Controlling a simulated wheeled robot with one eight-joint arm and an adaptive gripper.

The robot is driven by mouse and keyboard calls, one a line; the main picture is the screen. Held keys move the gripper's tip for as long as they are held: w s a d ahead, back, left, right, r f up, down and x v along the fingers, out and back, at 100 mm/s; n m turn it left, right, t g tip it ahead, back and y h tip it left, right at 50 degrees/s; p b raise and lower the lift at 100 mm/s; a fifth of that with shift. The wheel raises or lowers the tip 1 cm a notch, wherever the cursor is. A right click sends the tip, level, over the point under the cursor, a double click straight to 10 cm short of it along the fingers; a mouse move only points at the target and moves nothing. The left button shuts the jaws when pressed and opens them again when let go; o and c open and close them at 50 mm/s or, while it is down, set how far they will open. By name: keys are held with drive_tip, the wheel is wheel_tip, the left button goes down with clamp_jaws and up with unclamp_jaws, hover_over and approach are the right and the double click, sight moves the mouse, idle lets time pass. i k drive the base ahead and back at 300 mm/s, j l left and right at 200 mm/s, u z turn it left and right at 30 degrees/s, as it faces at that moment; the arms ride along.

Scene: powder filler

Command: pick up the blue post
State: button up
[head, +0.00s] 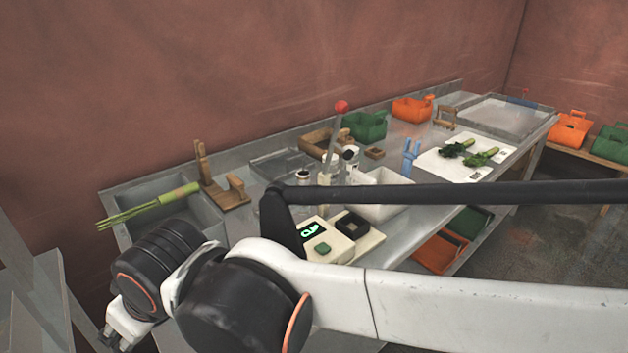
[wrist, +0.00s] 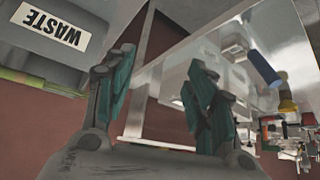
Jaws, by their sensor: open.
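A blue upright piece (head: 410,156), which looks like the blue post, stands on the metal bench behind the white bin, left of the white board. In the wrist view a dark blue cylinder (wrist: 264,67) shows at the right; I cannot tell whether it is the same thing. My gripper (wrist: 160,85) is open, with nothing between its fingers. In the head view the end of my arm is low at the left, well apart from the blue piece.
A grey bin labelled WASTE (wrist: 55,30) is close at upper left in the wrist view. A white bin (head: 383,208), a scale (head: 325,243) and a red-knobbed lever (head: 341,106) crowd the bench. Leafy vegetables lie on a white board (head: 450,168). Green stalks (head: 150,206) cross the sink.

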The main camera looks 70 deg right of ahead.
sight(407, 163)
drive_tip(key=z, duration=2.8)
